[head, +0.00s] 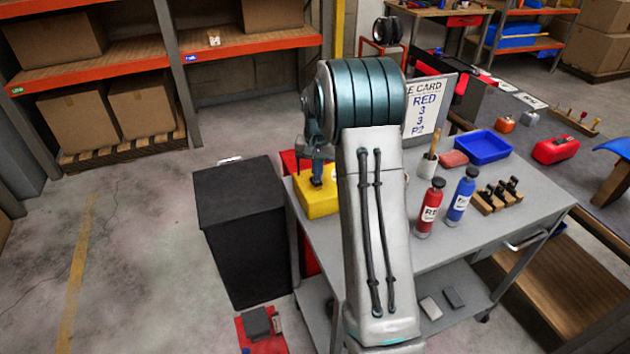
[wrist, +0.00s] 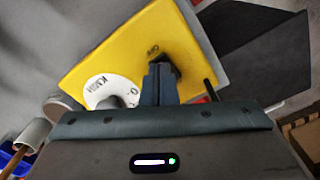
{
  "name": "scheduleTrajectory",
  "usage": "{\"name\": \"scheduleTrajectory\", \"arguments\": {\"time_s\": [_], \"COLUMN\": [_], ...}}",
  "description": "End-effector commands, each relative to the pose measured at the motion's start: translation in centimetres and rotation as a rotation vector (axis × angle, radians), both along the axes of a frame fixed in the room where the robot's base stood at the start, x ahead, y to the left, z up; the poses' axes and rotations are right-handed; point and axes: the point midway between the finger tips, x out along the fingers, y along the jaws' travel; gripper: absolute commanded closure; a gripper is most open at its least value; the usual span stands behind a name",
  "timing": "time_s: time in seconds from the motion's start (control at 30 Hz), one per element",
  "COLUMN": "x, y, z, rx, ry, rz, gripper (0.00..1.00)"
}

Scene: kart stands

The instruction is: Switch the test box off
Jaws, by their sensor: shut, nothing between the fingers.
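The test box appears to be the yellow box (head: 320,203) on the left end of the grey bench, partly hidden behind my arm. In the wrist view its yellow top (wrist: 118,55) carries a white round disc (wrist: 110,92) with dark lettering and a small dark marking that seems to read OFF. My gripper (head: 316,181) points down at the box top. In the wrist view its shut fingers (wrist: 160,78) are at the box top beside a dark part just beyond their tips. The switch is mostly hidden there, and I cannot tell its position or whether the fingers touch it.
A black bin (head: 240,225) stands left of the bench (head: 420,255). On the bench are a red bottle (head: 429,208), a blue bottle (head: 461,197), a blue tray (head: 483,148) and a wooden rack (head: 496,200). The floor at left is open.

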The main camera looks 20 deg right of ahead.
Motion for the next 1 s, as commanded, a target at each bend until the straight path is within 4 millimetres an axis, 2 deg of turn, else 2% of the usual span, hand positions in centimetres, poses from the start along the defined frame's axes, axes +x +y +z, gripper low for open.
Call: {"name": "scheduleTrajectory", "arguments": {"time_s": [1.0], "x": [0.0], "y": [0.0], "z": [-1.4], "rx": [0.001], "ry": [0.001], "rz": [0.0], "gripper": [1.0]}}
